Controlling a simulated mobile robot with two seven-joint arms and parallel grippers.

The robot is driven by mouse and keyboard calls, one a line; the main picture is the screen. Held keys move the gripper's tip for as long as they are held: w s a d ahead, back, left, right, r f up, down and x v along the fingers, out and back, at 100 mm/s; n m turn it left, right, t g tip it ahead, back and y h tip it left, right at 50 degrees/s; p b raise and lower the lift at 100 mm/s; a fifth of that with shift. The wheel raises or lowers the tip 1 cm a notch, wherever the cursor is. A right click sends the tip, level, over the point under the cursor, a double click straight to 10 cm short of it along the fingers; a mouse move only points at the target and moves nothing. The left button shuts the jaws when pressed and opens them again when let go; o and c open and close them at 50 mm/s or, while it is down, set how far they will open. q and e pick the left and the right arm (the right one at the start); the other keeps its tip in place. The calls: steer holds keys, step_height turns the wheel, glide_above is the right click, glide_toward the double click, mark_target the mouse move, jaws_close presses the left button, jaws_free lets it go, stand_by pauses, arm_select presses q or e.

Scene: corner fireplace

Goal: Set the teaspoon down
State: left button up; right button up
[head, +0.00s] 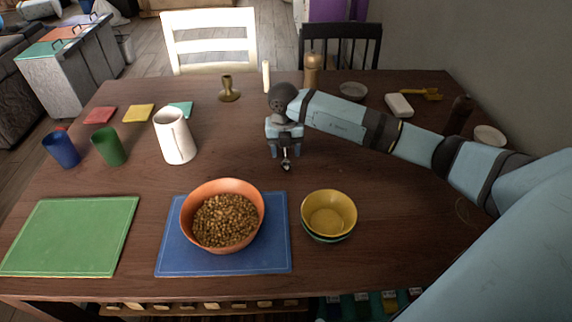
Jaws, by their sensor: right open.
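The teaspoon (286,163) is a small metal spoon, seen at the middle of the brown wooden table (385,250). Only its bowl end shows clearly, just below my right gripper; its handle is hidden by the fingers or too small to make out. My right gripper (285,150) points down over the table, with its fingers open around or just above the spoon. I cannot tell whether the spoon touches a finger. My left gripper is not in view.
An orange bowl of brown pieces (186,213) sits on a blue mat (275,255). A white pitcher (175,138), green cup (109,146) and blue cup (61,149) stand left. A brass candle holder (228,90) stands behind.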

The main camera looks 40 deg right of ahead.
steer(key=shift+f, duration=0.9)
jaws_close()
